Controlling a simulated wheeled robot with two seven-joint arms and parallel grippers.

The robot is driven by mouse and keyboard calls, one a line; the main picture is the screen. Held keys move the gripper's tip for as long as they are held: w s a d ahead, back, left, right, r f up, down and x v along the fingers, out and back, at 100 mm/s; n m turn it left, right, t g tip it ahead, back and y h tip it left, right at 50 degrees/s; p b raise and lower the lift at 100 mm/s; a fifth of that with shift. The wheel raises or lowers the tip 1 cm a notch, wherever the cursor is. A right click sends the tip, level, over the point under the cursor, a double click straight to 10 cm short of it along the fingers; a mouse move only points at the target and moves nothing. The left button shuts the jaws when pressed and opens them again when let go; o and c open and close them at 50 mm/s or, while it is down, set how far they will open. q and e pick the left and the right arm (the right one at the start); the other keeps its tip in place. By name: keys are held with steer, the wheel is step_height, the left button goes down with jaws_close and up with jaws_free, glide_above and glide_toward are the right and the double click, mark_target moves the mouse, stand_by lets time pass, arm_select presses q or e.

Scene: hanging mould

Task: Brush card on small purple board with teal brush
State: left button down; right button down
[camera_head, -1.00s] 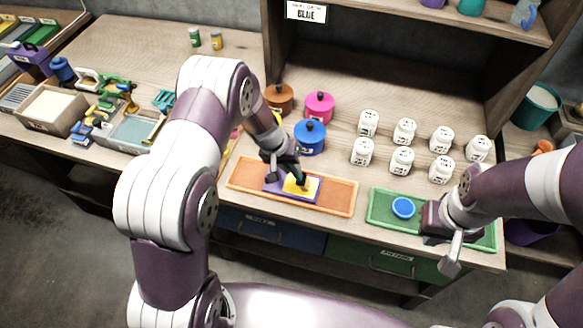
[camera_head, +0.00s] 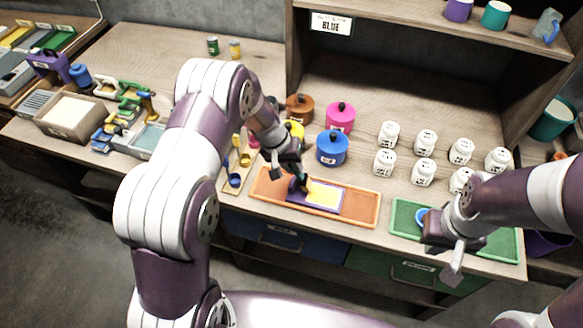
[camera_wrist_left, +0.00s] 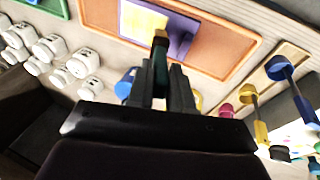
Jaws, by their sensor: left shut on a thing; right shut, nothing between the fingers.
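A small purple board (camera_head: 297,197) lies in the orange tray (camera_head: 361,214), with a yellow card (camera_head: 324,195) on it. The board (camera_wrist_left: 187,28) and card (camera_wrist_left: 140,18) also show in the left wrist view. My left gripper (camera_head: 297,175) is shut on the teal brush (camera_wrist_left: 159,64), whose tip points at the purple board beside the card. I cannot tell whether the bristles touch the board. My right gripper (camera_head: 455,262) is shut and empty at the front edge of the green tray (camera_head: 406,213), partly in front of a blue lid (camera_head: 422,215).
Blue (camera_head: 332,148), pink (camera_head: 340,118) and brown (camera_head: 299,107) lidded pots stand behind the orange tray. Several white jars (camera_head: 424,172) stand to the right. A rack of colored scoops (camera_head: 235,180) is left of the tray. A shelf rises at the back.

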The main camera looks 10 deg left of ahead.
arm_select(q)
steer(key=r, duration=0.1)
steer(key=r+p, duration=0.1)
steer(key=r, duration=0.1)
steer(key=shift+d, duration=0.3)
steer(key=shift+a+r+p, duration=0.2)
steer(key=shift+r+p, duration=0.4)
steer(key=shift+p, duration=0.15)
steer(key=shift+d+r+p, duration=0.1)
steer(key=shift+r+p, duration=0.25)
steer(key=shift+r, duration=0.25)
